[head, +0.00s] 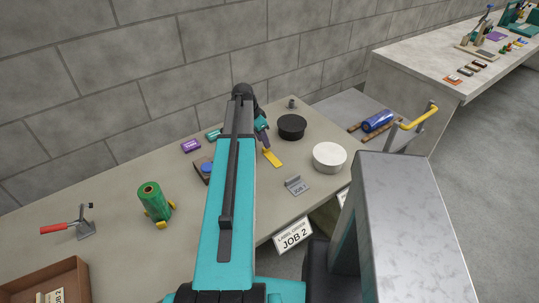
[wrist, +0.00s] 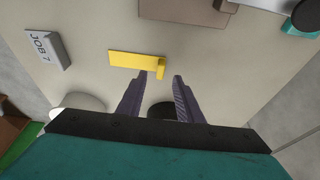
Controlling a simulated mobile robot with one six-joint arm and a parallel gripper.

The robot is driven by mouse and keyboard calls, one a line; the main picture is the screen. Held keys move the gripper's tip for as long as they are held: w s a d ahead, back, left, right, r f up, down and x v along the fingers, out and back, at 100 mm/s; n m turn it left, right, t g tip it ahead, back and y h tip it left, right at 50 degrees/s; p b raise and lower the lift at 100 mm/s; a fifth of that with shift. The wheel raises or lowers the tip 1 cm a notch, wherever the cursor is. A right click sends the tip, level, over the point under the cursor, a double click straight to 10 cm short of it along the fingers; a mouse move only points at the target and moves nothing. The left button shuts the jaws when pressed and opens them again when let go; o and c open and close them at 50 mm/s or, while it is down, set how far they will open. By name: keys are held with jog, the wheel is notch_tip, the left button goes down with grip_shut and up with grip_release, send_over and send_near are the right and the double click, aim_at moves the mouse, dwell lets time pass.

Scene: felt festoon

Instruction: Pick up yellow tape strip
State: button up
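The yellow tape strip (head: 272,158) lies flat on the workbench (head: 115,228), just beyond my arm in the head view. In the wrist view the strip (wrist: 132,60) lies crosswise, with a small raised or folded tab at its right end. My gripper (wrist: 158,78) is open, with its two purple fingers apart and nothing held between them. The tab shows beyond the gap between the fingertips, apart from both. In the head view my gripper (head: 263,138) is partly hidden by my arm, close to the strip's upper end. I cannot tell its exact height above the bench.
A black round tub (head: 291,127), a white round tub (head: 329,157) and a grey JOB 7 sign (head: 296,186) stand near the strip. A green roll (head: 155,203), a purple box (head: 191,145) and a red-handled clamp (head: 70,228) are left of my arm. A wall runs behind.

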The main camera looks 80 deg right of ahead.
aim_at(272, 156)
jog(key=shift+p+x, duration=0.95)
jog(key=shift+x, duration=1.25)
jog(key=shift+w, duration=0.1)
grip_shut()
